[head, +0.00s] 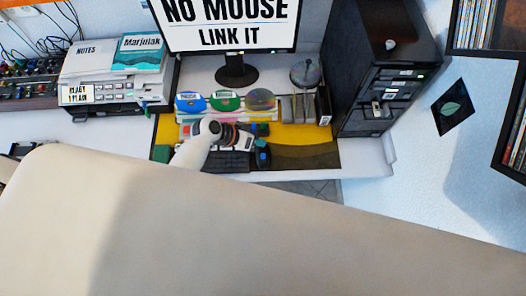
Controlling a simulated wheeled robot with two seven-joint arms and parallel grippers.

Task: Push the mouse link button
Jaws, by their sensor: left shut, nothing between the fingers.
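The monitor (232,27) at the top centre reads "NO MOUSE LINK IT". A dark mouse (262,156) with a blue patch lies on the yellow and brown desk mat (298,137), right of the dark keyboard (232,162). I cannot make out a link button on the mouse at this size. My left gripper (226,132), at the end of a white arm link, is shut and empty over the keyboard area, a little left of and beyond the mouse. It hides part of the desk items behind it. My right gripper is not in view.
A black computer tower (382,75) stands right of the mat. A printer (105,92) with books on it stands at the left. Coloured cases and discs (225,101) line the mat's back. My own pale arm covers the lower picture. The mat's right front is clear.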

